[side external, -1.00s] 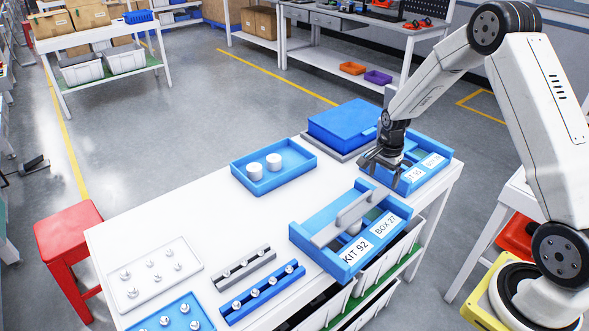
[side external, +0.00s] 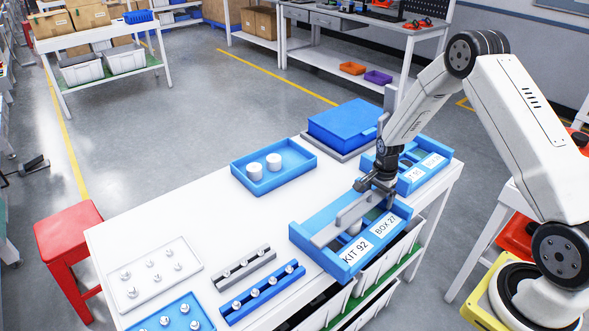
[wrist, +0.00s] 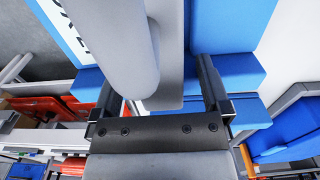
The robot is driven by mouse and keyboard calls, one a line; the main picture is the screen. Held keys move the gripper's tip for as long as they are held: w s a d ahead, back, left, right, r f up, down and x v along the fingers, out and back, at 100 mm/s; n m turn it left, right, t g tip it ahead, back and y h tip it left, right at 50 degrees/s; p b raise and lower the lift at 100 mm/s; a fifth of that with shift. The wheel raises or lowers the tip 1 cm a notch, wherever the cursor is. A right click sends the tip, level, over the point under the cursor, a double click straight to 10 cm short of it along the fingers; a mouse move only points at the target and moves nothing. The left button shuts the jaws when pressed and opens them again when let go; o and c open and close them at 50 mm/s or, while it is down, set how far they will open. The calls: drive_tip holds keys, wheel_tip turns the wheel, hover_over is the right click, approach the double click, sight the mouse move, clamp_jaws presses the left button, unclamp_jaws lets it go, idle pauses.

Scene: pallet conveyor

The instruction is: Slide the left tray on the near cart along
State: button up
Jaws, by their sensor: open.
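A blue box labelled KIT 92 and BOX 27 (side external: 341,262) sits at the front right of the white table, with a grey bar (side external: 338,224) across its top. My gripper (side external: 370,193) is over the back right end of this box, close to the bar. In the wrist view my open gripper (wrist: 160,92) has a grey rounded bar (wrist: 130,55) between or just in front of its fingers; I cannot tell whether they touch it. A second labelled blue box (side external: 432,177) stands behind. Which one the task calls the left tray is not clear.
A blue tray with two white cylinders (side external: 295,184) is at the table's back. A white peg tray (side external: 145,290), a grey rail (side external: 244,270) and a blue rail (side external: 262,294) lie at the left. A blue lidded box (side external: 345,125) is behind. The table's middle is clear.

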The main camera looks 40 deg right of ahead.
clamp_jaws()
idle(0.3)
idle(1.2)
